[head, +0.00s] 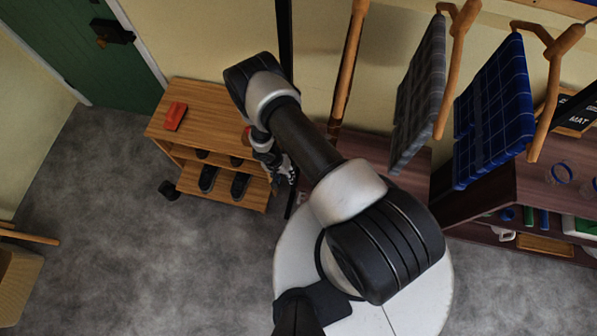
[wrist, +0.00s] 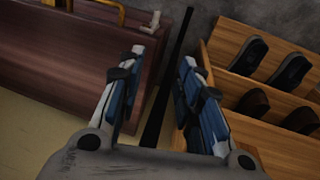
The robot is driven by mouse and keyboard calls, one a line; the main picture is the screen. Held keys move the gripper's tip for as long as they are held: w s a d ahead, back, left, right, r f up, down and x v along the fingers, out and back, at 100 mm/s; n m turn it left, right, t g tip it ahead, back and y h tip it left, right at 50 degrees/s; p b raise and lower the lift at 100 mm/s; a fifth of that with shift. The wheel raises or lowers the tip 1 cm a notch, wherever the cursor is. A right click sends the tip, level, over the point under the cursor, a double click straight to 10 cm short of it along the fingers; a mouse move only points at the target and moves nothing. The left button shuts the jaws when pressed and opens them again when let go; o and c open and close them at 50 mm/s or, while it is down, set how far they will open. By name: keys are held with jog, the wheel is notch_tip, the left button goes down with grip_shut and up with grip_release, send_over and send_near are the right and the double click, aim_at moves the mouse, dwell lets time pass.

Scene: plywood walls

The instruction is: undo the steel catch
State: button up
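I cannot make out a steel catch in either view. A green door (head: 50,40) stands at the upper left of the head view. It carries a dark box-like fitting with a brass-coloured knob (head: 101,41); I cannot tell whether this is the catch. My gripper (wrist: 168,62) is open and empty in the wrist view, its two blue-padded fingers apart. A thin black pole shows between and beyond the fingers. In the head view my gripper (head: 283,170) is small and partly hidden by my arm, beside the wooden shoe rack, well away from the door.
The wooden shoe rack (head: 215,108) holds dark shoes and a red block (head: 175,116); it also shows in the wrist view (wrist: 222,55). The black pole (wrist: 168,95) stands close by. A dark red-brown cabinet (wrist: 70,60) is at left. Grey floor (head: 110,230) is open at left.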

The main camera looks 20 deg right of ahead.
send_near(298, 202)
jog(key=f+b, duration=0.2)
jog(key=b, duration=0.1)
jog(key=d+f+b, duration=0.1)
jog(key=f+b, duration=0.5)
jog(key=b, duration=0.1)
jog(key=shift+s+d, duration=0.15)
jog(key=shift+d, duration=0.15)
grip_shut()
